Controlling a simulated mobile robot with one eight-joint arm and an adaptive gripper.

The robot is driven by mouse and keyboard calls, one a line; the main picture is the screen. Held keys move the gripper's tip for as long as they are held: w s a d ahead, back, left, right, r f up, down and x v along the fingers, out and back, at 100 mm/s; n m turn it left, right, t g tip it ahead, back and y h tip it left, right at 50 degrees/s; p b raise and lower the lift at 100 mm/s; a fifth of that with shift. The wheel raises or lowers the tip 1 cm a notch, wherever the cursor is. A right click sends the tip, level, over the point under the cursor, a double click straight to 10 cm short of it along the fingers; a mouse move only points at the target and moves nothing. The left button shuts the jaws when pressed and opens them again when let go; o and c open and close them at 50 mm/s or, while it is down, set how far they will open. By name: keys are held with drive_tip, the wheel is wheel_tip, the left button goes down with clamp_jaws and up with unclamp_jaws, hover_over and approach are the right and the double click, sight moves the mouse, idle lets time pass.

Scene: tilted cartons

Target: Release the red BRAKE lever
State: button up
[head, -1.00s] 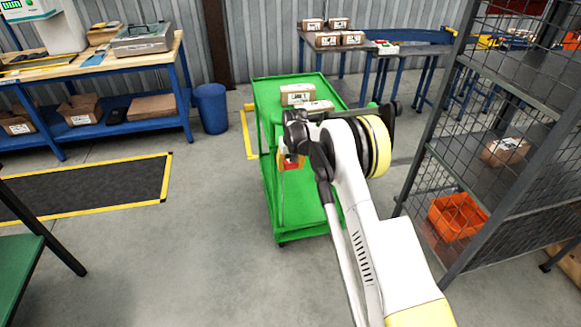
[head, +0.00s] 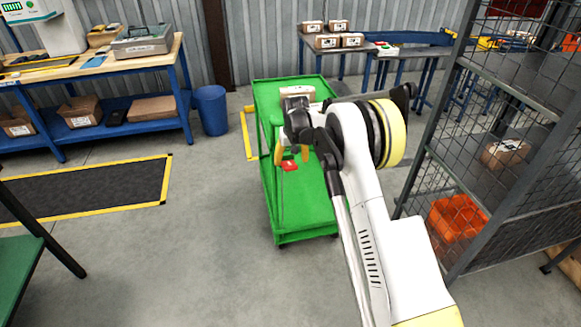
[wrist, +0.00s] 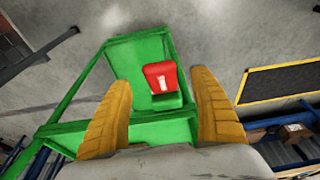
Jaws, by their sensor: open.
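In the wrist view the red lever (wrist: 161,77) lies between and beyond the two yellow fingers, over a green part of the cart. My gripper (head: 292,153) hangs just above the lever in the head view, fingers pointing down. In the wrist view my gripper (wrist: 163,108) is open, with nothing between the fingertips. I see no contact with the lever. My arm hides part of the cart's top.
A wire-mesh rack (head: 500,130) with an orange bin (head: 458,217) stands to the right. A blue waste bin (head: 211,110) and workbench (head: 95,100) are at the left.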

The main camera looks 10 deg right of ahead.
drive_tip(key=v, duration=0.6)
drive_tip(key=shift+r, duration=0.25)
drive_tip(key=s+r+t, duration=0.2)
drive_tip(key=s+r, duration=1.7)
drive_tip(key=s, duration=0.1)
drive_tip(key=s+f+t, duration=0.2)
drive_tip(key=s+f, duration=0.1)
drive_tip(key=s, duration=2.1)
